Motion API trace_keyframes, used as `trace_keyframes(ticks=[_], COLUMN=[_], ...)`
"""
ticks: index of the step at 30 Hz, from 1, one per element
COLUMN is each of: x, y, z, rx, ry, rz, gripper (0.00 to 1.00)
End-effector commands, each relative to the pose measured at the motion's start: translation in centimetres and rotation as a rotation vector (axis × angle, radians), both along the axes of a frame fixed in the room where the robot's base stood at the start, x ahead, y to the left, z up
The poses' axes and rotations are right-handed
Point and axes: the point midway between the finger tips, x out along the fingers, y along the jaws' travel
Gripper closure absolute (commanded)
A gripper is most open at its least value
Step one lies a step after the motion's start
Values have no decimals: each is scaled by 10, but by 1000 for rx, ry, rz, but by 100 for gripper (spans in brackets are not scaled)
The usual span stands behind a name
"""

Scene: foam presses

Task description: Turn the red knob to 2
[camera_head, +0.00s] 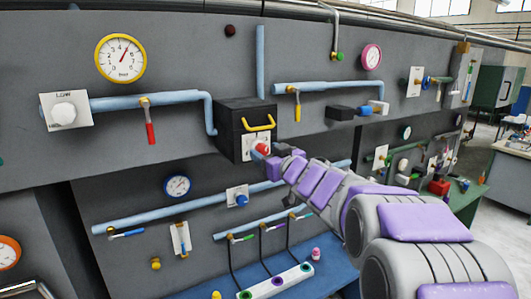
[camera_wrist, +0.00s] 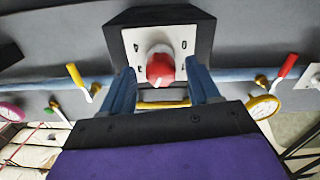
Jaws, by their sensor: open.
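The red knob (camera_head: 262,149) sits on a white plate (camera_head: 248,148) on the front of a black box (camera_head: 232,126) on the grey wall panel. In the wrist view the red knob (camera_wrist: 163,70) is in front of me, on its white plate (camera_wrist: 183,38) with small dark marks that I cannot read clearly. My gripper (camera_wrist: 163,88) is open, its two blue fingers to the left and right of the knob with gaps on both sides. In the head view my gripper (camera_head: 272,157) is close to the knob and partly covers the plate.
A yellow handle (camera_head: 259,125) is on the box just above the plate. Blue pipes (camera_head: 150,100) run along the panel, with a red lever (camera_head: 150,133) and a yellow lever (camera_head: 297,112). A blue valve knob (camera_head: 240,199) sits below.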

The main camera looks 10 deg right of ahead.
Motion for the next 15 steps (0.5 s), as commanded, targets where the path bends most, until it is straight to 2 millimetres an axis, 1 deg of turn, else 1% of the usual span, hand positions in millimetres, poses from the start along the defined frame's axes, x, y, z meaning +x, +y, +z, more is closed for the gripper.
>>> trace_keyframes(ticks=[4, 13, 14, 15], x=[7, 9, 9, 9], y=[3, 3, 3, 3], z=[-1, 0, 0, 0], rx=[1, 1, 0, 0], ry=[0, 0, 0, 0], rz=[1, 1, 1, 1], gripper=[39, 39, 40, 44])
